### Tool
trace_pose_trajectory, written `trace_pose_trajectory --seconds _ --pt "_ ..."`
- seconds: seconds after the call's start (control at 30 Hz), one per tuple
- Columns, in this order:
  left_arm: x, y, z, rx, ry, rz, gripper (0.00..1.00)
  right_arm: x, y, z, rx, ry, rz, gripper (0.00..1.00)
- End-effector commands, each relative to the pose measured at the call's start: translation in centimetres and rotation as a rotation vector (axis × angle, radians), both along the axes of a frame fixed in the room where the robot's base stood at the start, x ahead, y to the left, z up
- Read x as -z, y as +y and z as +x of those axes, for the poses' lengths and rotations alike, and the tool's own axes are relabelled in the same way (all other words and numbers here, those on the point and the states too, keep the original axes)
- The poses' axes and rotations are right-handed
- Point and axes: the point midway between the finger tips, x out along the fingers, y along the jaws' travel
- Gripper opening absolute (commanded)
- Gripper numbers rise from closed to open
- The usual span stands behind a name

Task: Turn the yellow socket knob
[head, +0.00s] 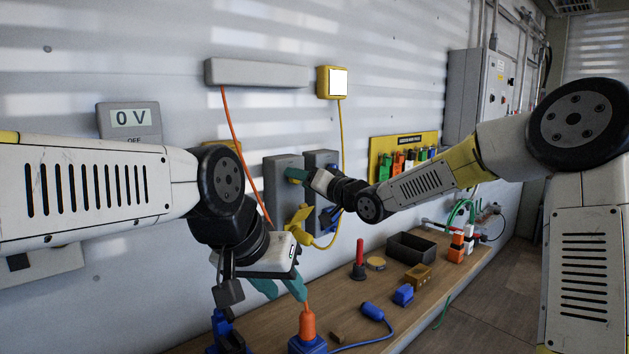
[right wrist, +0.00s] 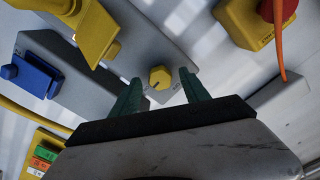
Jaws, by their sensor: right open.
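The yellow socket knob (right wrist: 159,77) is a small round knob with a dark mark, on a grey socket box (right wrist: 135,60). In the right wrist view it lies between the two teal fingertips of my right gripper (right wrist: 159,88), with a gap on each side. The right gripper is open around or just in front of it; how deep it sits is unclear. In the head view the right gripper (head: 296,174) is at the grey box (head: 283,162) and mostly hides the knob.
A yellow plug (right wrist: 100,30) is beside the knob. The orange connector (head: 307,324) in a blue base stands near my left fingers. The bench (head: 350,322) bears a red-handled item (head: 360,258), a dark tray (head: 411,247) and blue parts. Orange and yellow cables hang on the wall.

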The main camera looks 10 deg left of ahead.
Motion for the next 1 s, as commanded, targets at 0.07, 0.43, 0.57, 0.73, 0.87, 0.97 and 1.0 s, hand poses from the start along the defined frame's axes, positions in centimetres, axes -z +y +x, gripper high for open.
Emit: trace_pose_trajectory --seconds 0.07,0.43,0.57,0.73,0.87,0.97,1.0 --pt "0.0 0.0 0.0 0.0 0.0 0.0 0.36 0.0 -0.3 -0.2 0.001 0.0 -0.001 0.54" --pt "0.0 0.0 0.0 0.0 0.0 0.0 0.36 0.0 -3.2 -2.4 0.002 -0.002 -0.003 0.54" --pt "0.0 0.0 0.0 0.0 0.0 0.0 0.36 0.0 -4.1 -3.1 0.002 -0.002 -0.002 0.54" --pt "0.0 0.0 0.0 0.0 0.0 0.0 0.36 0.0 -4.7 -3.7 0.001 -0.002 -0.002 0.54" --pt "0.0 0.0 0.0 0.0 0.0 0.0 0.36 0.0 -4.7 -3.7 0.0 -0.002 -0.001 0.54" --pt "0.0 0.0 0.0 0.0 0.0 0.0 0.36 0.0 -4.7 -3.7 0.0 -0.002 -0.001 0.54" --pt "0.0 0.0 0.0 0.0 0.0 0.0 0.36 0.0 -4.8 -3.7 0.0 -0.002 -0.001 0.54"
